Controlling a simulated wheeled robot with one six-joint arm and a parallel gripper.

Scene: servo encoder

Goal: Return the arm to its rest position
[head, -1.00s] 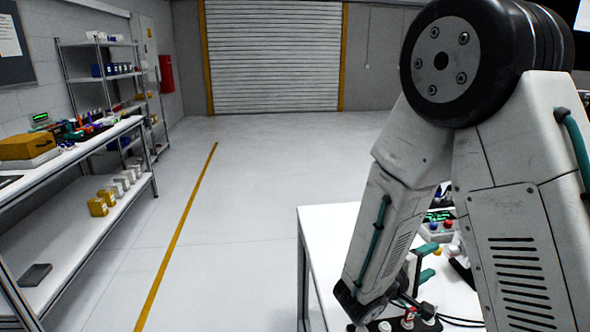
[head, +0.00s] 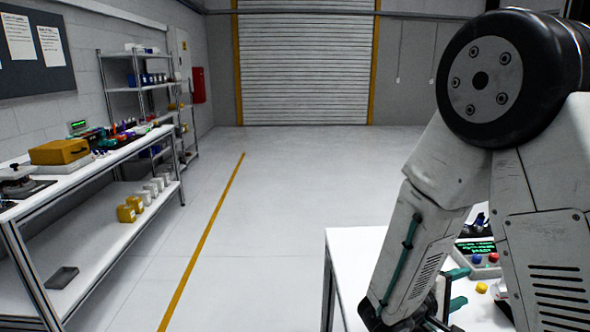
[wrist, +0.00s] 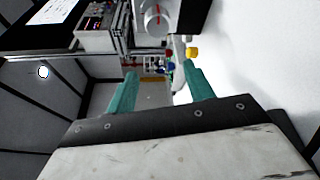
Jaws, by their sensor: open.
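My gripper (wrist: 160,88) shows in the wrist view with two teal fingers spread apart and nothing between them. In the head view my gripper (head: 458,290) is partly hidden by my arm, with its teal fingers above the white table (head: 348,262) at the lower right. My arm is folded, with its elbow high at the right of the head view and its forearm sloping down to the left.
A long workbench (head: 82,182) with a yellow case (head: 60,152) stands left. Shelves (head: 140,85) are behind it. The floor between is clear.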

